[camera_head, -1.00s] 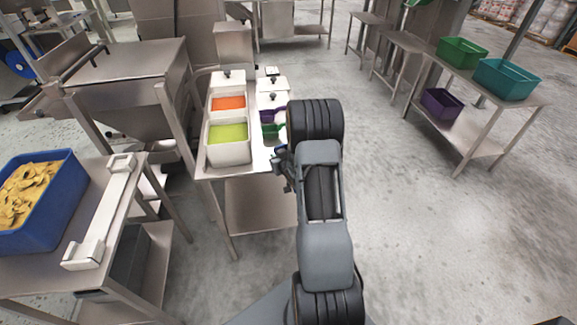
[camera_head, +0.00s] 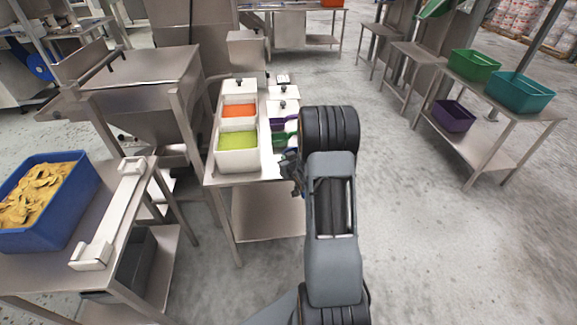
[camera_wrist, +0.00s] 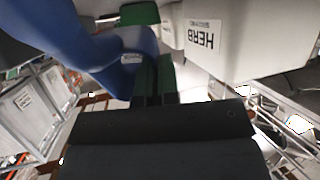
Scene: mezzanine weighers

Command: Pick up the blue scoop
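My gripper (camera_head: 291,172) is at the front right edge of the steel bench with the ingredient tubs; my arm covers part of it. The wrist view shows its dark body and two narrow fingers (camera_wrist: 156,98) close together, with green at their tips. The blue scoop (camera_wrist: 100,62) fills the upper left of the wrist view, and its labelled end lies right by the fingertips. I cannot tell whether the fingers hold it.
White tubs with orange (camera_head: 238,110) and lime-green contents (camera_head: 237,141) stand left of the gripper. A white HERB tub (camera_wrist: 240,45) is close on the right in the wrist view. A blue crate (camera_head: 72,195) stands on the left table. Floor to the right is open.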

